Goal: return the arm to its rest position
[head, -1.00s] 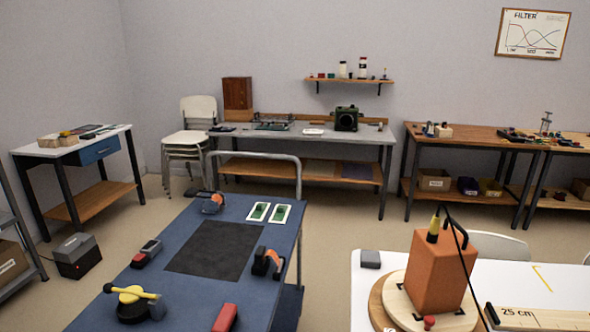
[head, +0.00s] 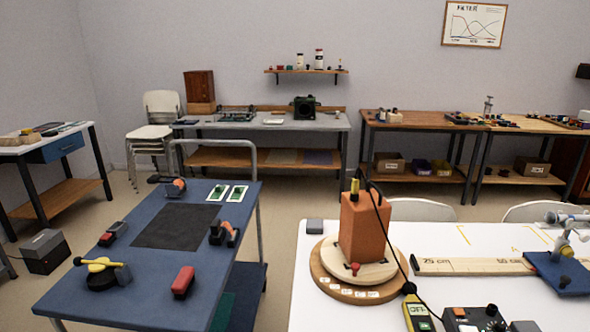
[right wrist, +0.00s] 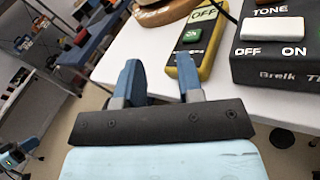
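My right gripper (right wrist: 158,85) shows in the right wrist view, with two blue fingers standing apart and nothing between them. It is at the near edge of the white table (right wrist: 222,92), with a yellow meter (right wrist: 192,62) just beyond the right finger. I cannot tell whether that finger touches the meter. The meter also shows in the head view (head: 416,316), near the bottom edge. A black box (right wrist: 275,62) with a white TONE switch is to the right of the gripper. Neither of my arms shows in the head view, and my left gripper is out of sight.
An orange speaker box (head: 363,230) stands on a round wooden turntable (head: 318,277). A ruler board (head: 470,267) and a stand on a blue base (head: 560,275) are to its right. A blue cart (head: 85,280) holding tools stands left, with open floor between it and the back benches.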

